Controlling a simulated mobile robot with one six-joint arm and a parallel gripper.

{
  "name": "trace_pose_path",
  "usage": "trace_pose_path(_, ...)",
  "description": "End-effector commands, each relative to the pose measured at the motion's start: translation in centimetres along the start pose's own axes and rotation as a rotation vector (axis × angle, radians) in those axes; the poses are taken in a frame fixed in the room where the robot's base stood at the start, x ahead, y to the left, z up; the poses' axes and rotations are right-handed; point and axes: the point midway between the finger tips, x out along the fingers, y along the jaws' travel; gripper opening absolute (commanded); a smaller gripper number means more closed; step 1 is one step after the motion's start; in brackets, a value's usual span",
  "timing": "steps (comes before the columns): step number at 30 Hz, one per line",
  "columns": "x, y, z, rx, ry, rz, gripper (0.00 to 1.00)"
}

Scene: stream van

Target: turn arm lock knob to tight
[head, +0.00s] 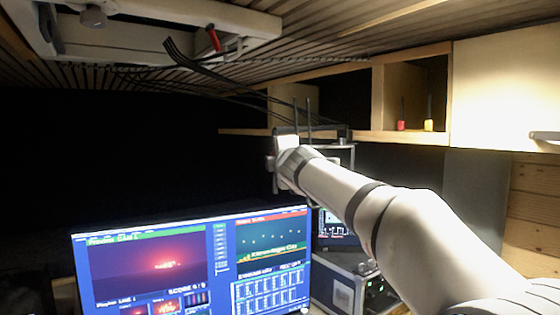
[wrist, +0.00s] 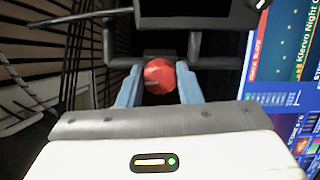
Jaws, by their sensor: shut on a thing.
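The round red knob (wrist: 159,76) is in the upper middle of the wrist view, on a dark metal bracket (wrist: 205,62). A dark mark shows on its lower left face. The blue fingers of my gripper (wrist: 159,92) are shut on the knob, one on each side. In the head view my gripper (head: 284,158) is at the end of my arm, in front of the dark back wall. The knob is hidden there. I cannot read any tight or loose marking.
A wide monitor (head: 195,260) with lit screens stands below my gripper. A black equipment case (head: 340,285) sits to its right. Wooden shelves (head: 385,136) with small red and yellow items are behind my arm. Dark cables (head: 200,75) hang from the slatted ceiling.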

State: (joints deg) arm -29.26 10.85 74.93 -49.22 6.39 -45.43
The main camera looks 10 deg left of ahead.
Motion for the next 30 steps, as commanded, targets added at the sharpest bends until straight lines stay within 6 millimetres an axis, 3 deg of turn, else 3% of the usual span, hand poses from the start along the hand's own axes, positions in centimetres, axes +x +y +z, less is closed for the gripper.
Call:
trace_pose_path(22,0.03,-0.14,0.00,0.095,-0.001,-0.002,0.09)
trace_pose_path(23,0.03,-0.14,0.00,0.095,-0.001,-0.002,0.33)
trace_pose_path(30,0.02,-0.11,-0.01,0.094,0.000,-0.001,0.52)
